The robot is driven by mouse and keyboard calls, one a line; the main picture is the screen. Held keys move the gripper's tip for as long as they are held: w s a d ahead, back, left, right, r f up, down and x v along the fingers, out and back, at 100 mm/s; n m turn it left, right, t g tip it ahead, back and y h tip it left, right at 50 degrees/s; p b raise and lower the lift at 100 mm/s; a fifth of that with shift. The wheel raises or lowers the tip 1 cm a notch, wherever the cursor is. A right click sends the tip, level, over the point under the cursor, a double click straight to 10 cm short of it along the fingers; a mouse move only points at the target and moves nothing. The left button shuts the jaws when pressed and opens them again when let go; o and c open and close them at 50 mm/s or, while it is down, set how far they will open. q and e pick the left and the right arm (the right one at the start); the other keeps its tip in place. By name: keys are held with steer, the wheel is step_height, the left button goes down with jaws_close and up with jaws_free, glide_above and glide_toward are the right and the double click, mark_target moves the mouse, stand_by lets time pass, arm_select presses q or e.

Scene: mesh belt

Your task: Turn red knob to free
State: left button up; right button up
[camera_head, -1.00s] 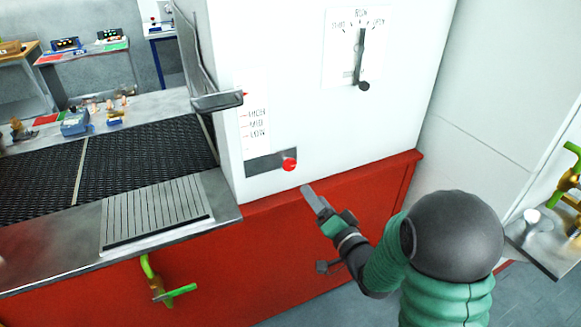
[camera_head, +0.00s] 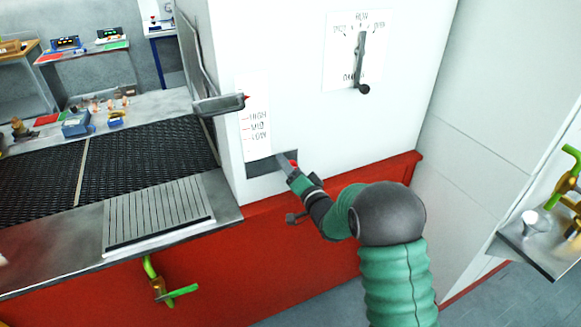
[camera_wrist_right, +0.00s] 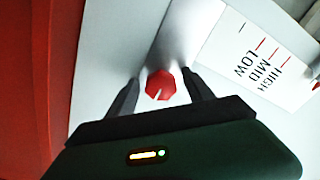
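The red knob (camera_wrist_right: 160,85) sits on a grey plate (camera_head: 262,170) low on the white machine front. In the head view only a small bit of the knob (camera_head: 294,162) shows behind my right gripper (camera_head: 287,163). In the right wrist view the two fingers of my right gripper (camera_wrist_right: 158,92) stand apart, one on each side of the knob. Small gaps seem to show between the fingertips and the knob. A white pointer mark shows on the knob's face. My left gripper is not in either view.
A black lever (camera_head: 361,62) on a dial plate is up and right. A dark mesh belt (camera_head: 120,160) lies left. Green-handled valves (camera_head: 562,180) stand at the right.

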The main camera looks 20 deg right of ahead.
jaws_close()
steer(key=shift+f, duration=0.1)
steer(key=n+b, duration=0.3)
steer(key=shift+f, duration=0.2)
steer(key=n+b, duration=0.4)
steer(key=n, duration=0.1)
steer(key=shift+n, duration=0.4)
steer(key=n+b, duration=0.4)
steer(key=n, duration=0.1)
steer(key=shift+a+f, duration=0.1)
steer(key=shift+n+b, duration=1.55)
steer(key=shift+n, duration=0.45)
